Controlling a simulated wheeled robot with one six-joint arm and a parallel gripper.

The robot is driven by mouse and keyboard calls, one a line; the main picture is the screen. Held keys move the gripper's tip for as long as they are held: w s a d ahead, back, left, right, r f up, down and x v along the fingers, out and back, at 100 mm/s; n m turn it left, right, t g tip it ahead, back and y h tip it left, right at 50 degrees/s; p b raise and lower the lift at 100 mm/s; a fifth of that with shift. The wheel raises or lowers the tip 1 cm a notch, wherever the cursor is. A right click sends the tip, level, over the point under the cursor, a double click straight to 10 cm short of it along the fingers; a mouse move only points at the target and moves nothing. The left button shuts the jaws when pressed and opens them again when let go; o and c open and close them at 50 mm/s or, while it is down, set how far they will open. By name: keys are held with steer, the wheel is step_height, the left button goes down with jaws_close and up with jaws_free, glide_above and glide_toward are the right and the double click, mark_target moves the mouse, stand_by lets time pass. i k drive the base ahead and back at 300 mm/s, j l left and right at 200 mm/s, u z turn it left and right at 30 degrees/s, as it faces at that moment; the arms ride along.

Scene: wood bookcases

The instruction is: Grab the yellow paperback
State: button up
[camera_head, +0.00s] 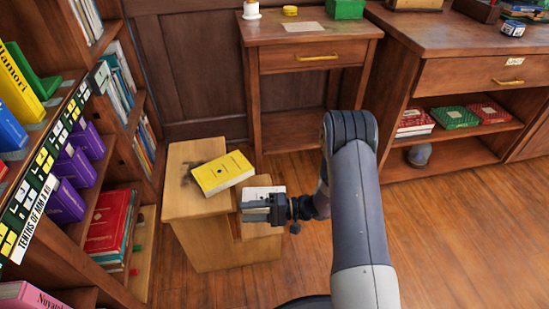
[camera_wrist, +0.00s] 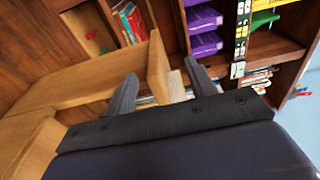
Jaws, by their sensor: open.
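The yellow paperback (camera_head: 222,173) lies flat on the top of a small wooden step stool (camera_head: 185,205) in the head view. My gripper (camera_head: 243,211) is just right of and nearer than the book, over the lower step, apart from the book. A white book (camera_head: 263,192) lies on that lower step, partly hidden behind my gripper. In the wrist view my gripper (camera_wrist: 160,85) has its two fingers spread with nothing between them. The stool (camera_wrist: 85,90) shows there at the left. I cannot make out the yellow paperback in the wrist view.
A bookcase (camera_head: 125,165) with purple, red and other books stands close on the left. A wooden side table (camera_head: 305,42) with a drawer is behind the stool. A long cabinet (camera_head: 465,50) stands at the right. The wooden floor (camera_head: 470,230) is clear at the right.

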mark_target(218, 175)
steer(key=i+l+z, duration=0.15)
steer(key=z, duration=0.15)
steer(key=i+l+z, duration=0.15)
steer(key=z, duration=0.15)
steer(key=i+l+u, duration=0.15)
steer(key=u, duration=0.35)
steer(key=i+l+u, duration=0.25)
steer(key=u, duration=0.25)
steer(key=i, duration=0.1)
